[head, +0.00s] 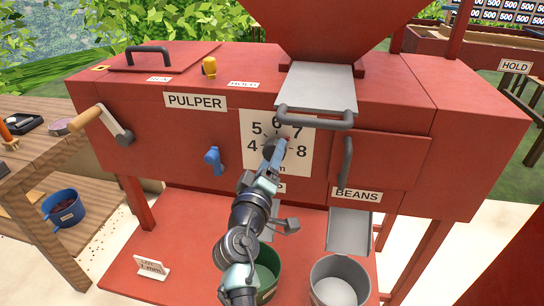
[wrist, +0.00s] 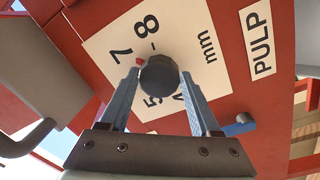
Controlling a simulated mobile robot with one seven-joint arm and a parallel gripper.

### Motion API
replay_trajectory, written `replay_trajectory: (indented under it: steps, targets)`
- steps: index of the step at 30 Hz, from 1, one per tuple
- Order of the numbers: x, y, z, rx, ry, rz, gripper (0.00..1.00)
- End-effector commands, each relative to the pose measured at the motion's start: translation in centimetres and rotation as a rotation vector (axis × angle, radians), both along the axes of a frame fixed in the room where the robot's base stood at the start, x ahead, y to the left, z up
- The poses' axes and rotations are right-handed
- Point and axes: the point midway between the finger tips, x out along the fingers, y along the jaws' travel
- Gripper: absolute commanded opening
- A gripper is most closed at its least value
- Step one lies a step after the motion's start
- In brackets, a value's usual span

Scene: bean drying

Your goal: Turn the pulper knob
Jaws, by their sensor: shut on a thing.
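The red pulper (head: 185,135) fills the middle of the head view. On its front is a white dial plate (head: 300,170) marked 4 to 8 and mm; the plate also shows tilted in the wrist view (wrist: 112,68). The dark round pulper knob (wrist: 159,78) sits at the dial's middle. A small red mark (wrist: 138,61) shows at its edge, on the side toward the 7. My gripper (head: 272,150) is at the dial and covers much of the knob in the head view. Its two blue fingers stand either side of the knob, shut on it.
A blue handle (head: 213,160) and a wooden-handled crank (head: 90,120) stick out left of the dial. A grey bar handle (head: 315,119) is just above right. A green bucket (head: 268,268) and a grey bucket (head: 342,268) stand below. A wooden bench is at left.

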Motion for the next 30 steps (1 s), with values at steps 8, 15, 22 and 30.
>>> replay_trajectory:
  steps: [8, 15, 22, 30]
  targets:
    - [-0.02, 0.03, -0.08, -0.006, 0.002, 0.000, 0.08]
    - [-0.02, 0.03, -0.07, -0.005, 0.002, 0.000, 0.84]
    - [0.00, 0.02, -0.04, -0.005, 0.001, 0.000, 0.94]
    - [-0.94, 0.28, -0.12, -0.005, 0.002, 0.002, 0.94]
